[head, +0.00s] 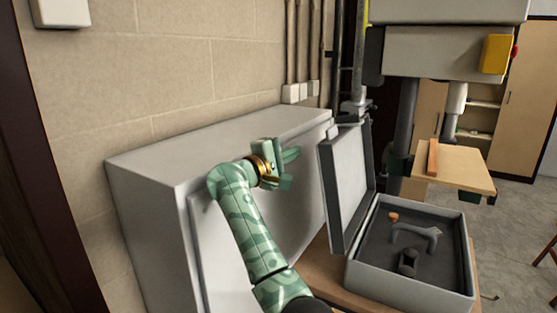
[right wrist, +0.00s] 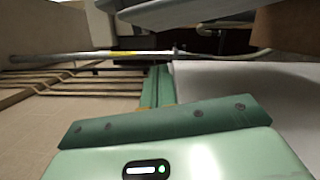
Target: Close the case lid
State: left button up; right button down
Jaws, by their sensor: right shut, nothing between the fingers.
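A grey case (head: 408,290) lies open on a wooden surface at the lower right of the head view. Its lid (head: 346,185) stands upright along the case's left side, leaning slightly back. My right gripper (head: 292,154), green and shut with nothing in it, is left of the lid, in front of or above the pale grey cabinet. A gap shows between its fingertips and the lid. In the right wrist view the gripper's green fingers (right wrist: 157,88) are together. My left gripper is not in view.
The pale grey cabinet (head: 150,190) stands against the block wall behind my right arm. Inside the case lie a grey tool (head: 415,232) and small parts. A drill-press-like machine (head: 440,52) with a wooden table (head: 455,168) stands behind the case. Pipes (head: 291,50) run down the wall.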

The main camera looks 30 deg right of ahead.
jog(key=s+d, duration=0.1)
jog(key=d, duration=0.1)
jog(key=s+d+r+p, duration=0.1)
jog(key=s+d, duration=0.1)
dwell(0.5)
